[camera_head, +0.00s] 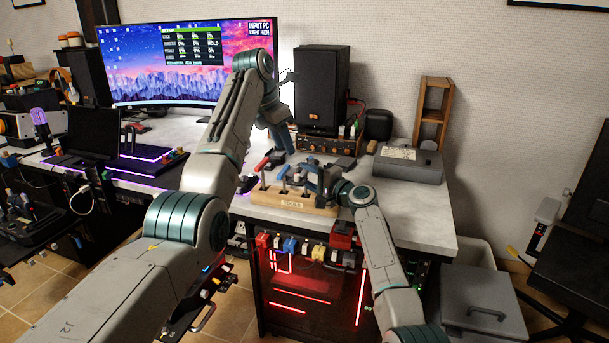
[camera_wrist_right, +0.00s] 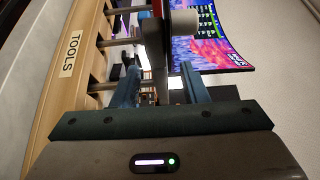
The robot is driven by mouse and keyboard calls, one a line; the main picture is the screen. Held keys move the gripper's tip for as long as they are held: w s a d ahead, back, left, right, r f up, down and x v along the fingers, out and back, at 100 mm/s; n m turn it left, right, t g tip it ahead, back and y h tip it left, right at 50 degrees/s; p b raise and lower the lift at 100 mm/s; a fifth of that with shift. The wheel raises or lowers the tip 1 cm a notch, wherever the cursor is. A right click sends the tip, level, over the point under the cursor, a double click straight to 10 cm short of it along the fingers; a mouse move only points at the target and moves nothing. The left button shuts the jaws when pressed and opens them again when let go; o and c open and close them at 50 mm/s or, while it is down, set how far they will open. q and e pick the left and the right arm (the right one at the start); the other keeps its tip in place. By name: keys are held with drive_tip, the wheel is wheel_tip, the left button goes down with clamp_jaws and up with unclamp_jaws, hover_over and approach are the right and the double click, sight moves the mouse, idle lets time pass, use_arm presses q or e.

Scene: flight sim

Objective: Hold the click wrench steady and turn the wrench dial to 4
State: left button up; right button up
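A wooden tool rack (camera_head: 290,203) labelled TOOLS stands near the desk's front edge, with red- and blue-handled tools in it. It also shows in the right wrist view (camera_wrist_right: 68,75), turned on its side. There, a dark upright tool (camera_wrist_right: 154,42) with a pale grey cylindrical part stands at the rack; it may be the click wrench. My right gripper (camera_wrist_right: 160,80) has its fingers apart, around or just short of this tool. In the head view, my right gripper (camera_head: 312,178) is at the rack. My left gripper (camera_head: 284,138) points down behind the rack; its fingers are unclear. No dial numbers are readable.
A curved monitor (camera_head: 165,75), a black speaker (camera_head: 321,88) and an amplifier (camera_head: 328,143) stand behind the rack. A grey box (camera_head: 408,165) is to the right. The desk's right front corner (camera_head: 425,220) is clear.

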drive_tip(key=shift+x, duration=0.95)
clamp_jaws()
use_arm(q)
drive_tip(key=f+h, duration=0.1)
drive_tip(key=f, duration=0.1)
drive_tip(key=w+f+t+h, duration=0.1)
drive_tip(key=f, duration=0.1)
drive_tip(key=w+f+t+h, duration=0.1)
drive_tip(key=f+h, duration=0.1)
drive_tip(key=shift+a+m, duration=0.2)
drive_tip(key=shift+m, duration=0.1)
drive_tip(key=shift+c, duration=0.3)
drive_tip(key=t+h, duration=0.6)
drive_tip(key=h, duration=0.2)
approach(297, 175)
drive_tip(key=x, duration=1)
drive_tip(key=shift+w+f, duration=0.1)
drive_tip(key=shift+w, duration=0.1)
